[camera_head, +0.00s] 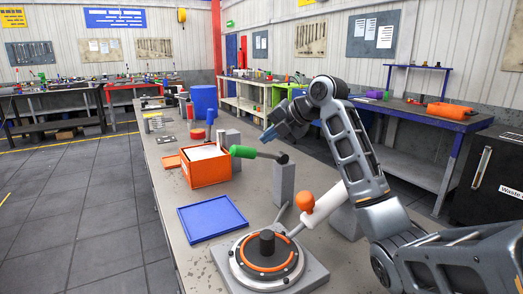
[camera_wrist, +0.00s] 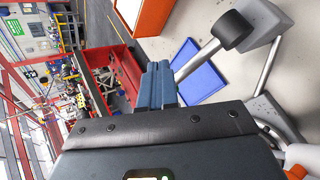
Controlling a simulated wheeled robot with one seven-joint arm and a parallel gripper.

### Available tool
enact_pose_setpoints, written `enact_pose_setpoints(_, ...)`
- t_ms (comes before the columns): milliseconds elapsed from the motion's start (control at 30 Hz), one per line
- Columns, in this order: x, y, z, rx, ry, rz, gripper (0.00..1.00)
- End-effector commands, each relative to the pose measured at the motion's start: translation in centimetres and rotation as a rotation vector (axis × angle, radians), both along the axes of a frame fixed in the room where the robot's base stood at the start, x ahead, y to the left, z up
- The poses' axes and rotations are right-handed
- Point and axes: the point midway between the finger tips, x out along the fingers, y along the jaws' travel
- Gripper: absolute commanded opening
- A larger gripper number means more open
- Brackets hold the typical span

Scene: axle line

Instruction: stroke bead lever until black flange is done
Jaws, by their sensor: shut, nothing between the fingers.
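The black flange (camera_head: 267,243) sits on a round plate on a grey base in the front of the bench, with an orange bead around much of its ring. A white tube (camera_head: 326,204) with an orange knob (camera_head: 305,201) stands beside it, its grey nozzle pointing at the flange. A lever with a green handle (camera_head: 243,152) is pivoted on a grey post (camera_head: 284,183); its black hub (camera_wrist: 232,30) and rod show in the wrist view. My gripper (camera_head: 268,136) is shut and empty, above and behind the lever; its blue fingers (camera_wrist: 160,86) partly hide the lever rod.
An orange box (camera_head: 206,172) with white contents stands left of the lever. An empty blue tray (camera_head: 212,218) lies in front of it. A blue drum (camera_head: 204,101) and small parts stand farther back on the bench. Grey floor is clear to the left.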

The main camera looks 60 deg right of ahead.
Motion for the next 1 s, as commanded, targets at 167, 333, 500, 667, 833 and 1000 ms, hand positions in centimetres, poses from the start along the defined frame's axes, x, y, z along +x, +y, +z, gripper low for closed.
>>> enact_pose_setpoints(167, 0.0, 0.1, -0.4, 0.000, 0.000, 0.000, 0.00)
enact_pose_setpoints(333, 0.1, 0.2, -0.9, 0.000, 0.000, 0.000, 0.00)
enact_pose_setpoints(500, 0.1, 0.3, -0.8, 0.000, 0.000, 0.000, 0.00)
enact_pose_setpoints(667, 0.1, 0.3, -0.8, 0.000, 0.000, 0.000, 0.00)
enact_pose_setpoints(833, 0.1, 0.3, -0.9, 0.000, 0.000, 0.000, 0.00)
enact_pose_setpoints(1000, 0.2, 0.4, -1.1, 0.000, 0.000, 0.000, 0.00)
